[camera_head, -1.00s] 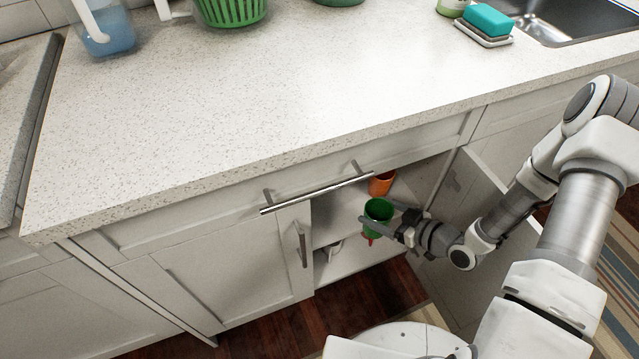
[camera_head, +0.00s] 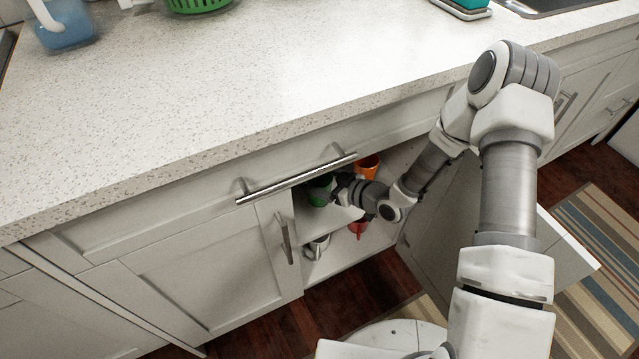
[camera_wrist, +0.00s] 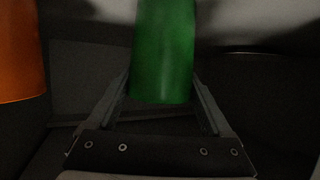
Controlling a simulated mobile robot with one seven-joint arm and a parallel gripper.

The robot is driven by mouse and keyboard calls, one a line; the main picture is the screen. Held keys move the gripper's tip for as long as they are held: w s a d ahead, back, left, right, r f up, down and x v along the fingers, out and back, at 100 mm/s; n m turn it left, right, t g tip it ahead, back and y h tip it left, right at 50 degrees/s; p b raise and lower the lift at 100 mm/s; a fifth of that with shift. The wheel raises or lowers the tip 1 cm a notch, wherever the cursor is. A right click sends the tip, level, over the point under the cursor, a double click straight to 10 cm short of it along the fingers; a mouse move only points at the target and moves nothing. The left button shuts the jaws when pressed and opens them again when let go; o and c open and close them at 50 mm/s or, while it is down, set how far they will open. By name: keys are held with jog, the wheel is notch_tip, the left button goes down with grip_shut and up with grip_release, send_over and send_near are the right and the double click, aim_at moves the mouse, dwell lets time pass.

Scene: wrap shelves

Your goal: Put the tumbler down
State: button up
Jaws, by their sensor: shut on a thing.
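The green tumbler (camera_head: 319,191) is inside the open cabinet, over the upper shelf, upright or nearly so. My gripper (camera_head: 340,188) reaches in from the right and is shut on the tumbler. In the wrist view the green tumbler (camera_wrist: 163,55) stands between the two fingers of my gripper (camera_wrist: 163,92). I cannot tell whether its base touches the shelf (camera_head: 338,215). The drawer front and handle hide part of the cabinet's inside.
An orange cup (camera_head: 368,165) stands to the right on the upper shelf, and shows at left in the wrist view (camera_wrist: 20,55). Below are a red cup (camera_head: 357,229) and a white mug (camera_head: 317,247). The drawer handle (camera_head: 297,180) juts out above. The open door (camera_head: 450,245) is at right.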

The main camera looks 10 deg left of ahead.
jog(key=shift+f, duration=0.2)
jog(key=o, duration=1.1)
jog(key=shift+o, duration=0.2)
jog(key=shift+r, duration=0.15)
jog(key=p+v, duration=0.4)
jog(key=v, duration=0.8)
